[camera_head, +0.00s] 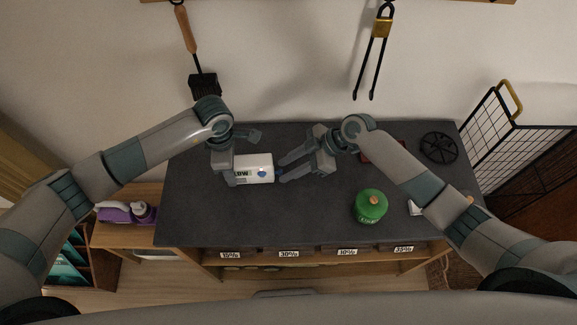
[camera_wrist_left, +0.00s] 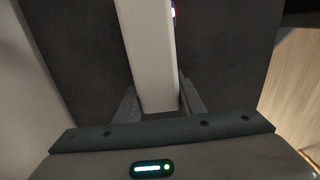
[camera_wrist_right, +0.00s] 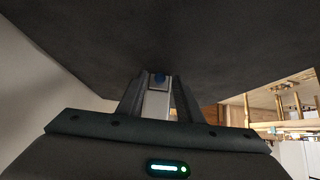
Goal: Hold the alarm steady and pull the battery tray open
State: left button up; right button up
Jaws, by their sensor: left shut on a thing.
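The alarm (camera_head: 262,161), a white box with dark lettering and a blue round spot on its right part, lies on the dark tabletop. My left gripper (camera_head: 238,160) is at its left end. In the left wrist view the white body (camera_wrist_left: 155,55) sits between the fingers (camera_wrist_left: 160,104), which are shut on it. My right gripper (camera_head: 288,165) is just right of the alarm, its fingers spread and pointing at it. I cannot make out the battery tray.
A green canister (camera_head: 369,206) stands at the right front of the dark table (camera_head: 300,220). A black wheel-like disc (camera_head: 438,148) lies at the back right, and a red item (camera_head: 385,151) is partly behind my right arm. A purple-and-white bottle (camera_head: 122,213) lies on the left shelf.

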grip_shut()
jog(key=d, duration=0.5)
jog(key=shift+d, duration=0.4)
grip_release()
jog(key=shift+a, duration=0.1)
jog(key=v, duration=1.2)
jog(key=shift+w, duration=0.1)
pick_arm(q)
jog(key=o, duration=1.3)
